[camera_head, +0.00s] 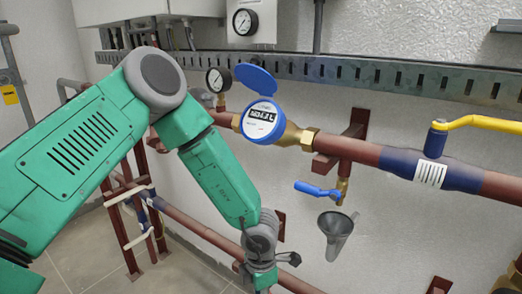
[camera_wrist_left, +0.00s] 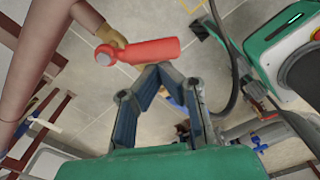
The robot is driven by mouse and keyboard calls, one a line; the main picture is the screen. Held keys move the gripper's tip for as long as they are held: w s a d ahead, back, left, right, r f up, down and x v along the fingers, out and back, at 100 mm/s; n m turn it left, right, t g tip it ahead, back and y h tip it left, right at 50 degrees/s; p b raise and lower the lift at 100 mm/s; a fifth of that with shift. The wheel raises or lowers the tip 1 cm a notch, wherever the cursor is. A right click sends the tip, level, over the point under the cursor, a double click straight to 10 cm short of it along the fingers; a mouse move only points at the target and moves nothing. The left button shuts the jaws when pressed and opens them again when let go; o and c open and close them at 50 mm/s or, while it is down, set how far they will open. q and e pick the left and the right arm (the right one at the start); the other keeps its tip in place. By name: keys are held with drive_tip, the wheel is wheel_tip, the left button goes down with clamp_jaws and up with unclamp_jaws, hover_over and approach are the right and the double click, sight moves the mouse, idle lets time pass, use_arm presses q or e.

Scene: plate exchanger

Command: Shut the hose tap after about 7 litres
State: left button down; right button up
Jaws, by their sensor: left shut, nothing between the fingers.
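A red lever handle (camera_wrist_left: 145,51) sits on a brass tap body (camera_wrist_left: 112,38) at the reddish pipe in the left wrist view; I cannot tell for certain that it is the hose tap. My left gripper (camera_wrist_left: 158,70) is shut and empty, its blue fingertips just beside the red lever; I cannot tell whether they touch it. In the head view my left arm reaches down and its gripper is out of the picture. The water meter (camera_head: 263,121) has its blue lid raised; its digits are too small to read surely. My right gripper is not in view.
A blue-levered brass tap (camera_head: 318,190) stands above a grey funnel (camera_head: 337,229). A yellow-handled valve (camera_head: 437,135) is at the right. Pressure gauges (camera_head: 245,21) and a slotted rail (camera_head: 376,73) line the wall. A dark hose (camera_wrist_left: 231,70) curves right of my fingers.

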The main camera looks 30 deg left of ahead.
use_arm(q)
drive_tip(key=shift+w+d+r+p, duration=0.1)
drive_tip(key=shift+w+d+p, duration=0.55)
drive_tip(key=shift+w+d, duration=0.3)
drive_tip(key=shift+w+d+r+p, duration=0.1)
drive_tip(key=shift+w+d+p, duration=0.2)
drive_tip(key=shift+w, duration=0.15)
drive_tip(key=shift+w+d+r+p, duration=0.15)
drive_tip(key=shift+w+p, duration=0.15)
drive_tip(key=shift+w, duration=0.15)
wheel_tip(320, 180, up, 16)
drive_tip(key=s+p, duration=0.1)
drive_tip(key=p, duration=1.4)
drive_tip(key=shift+d+f+p, duration=0.2)
drive_tip(key=shift+f+p, duration=0.05)
drive_tip(key=shift+p, duration=0.05)
drive_tip(key=shift+a, duration=0.1)
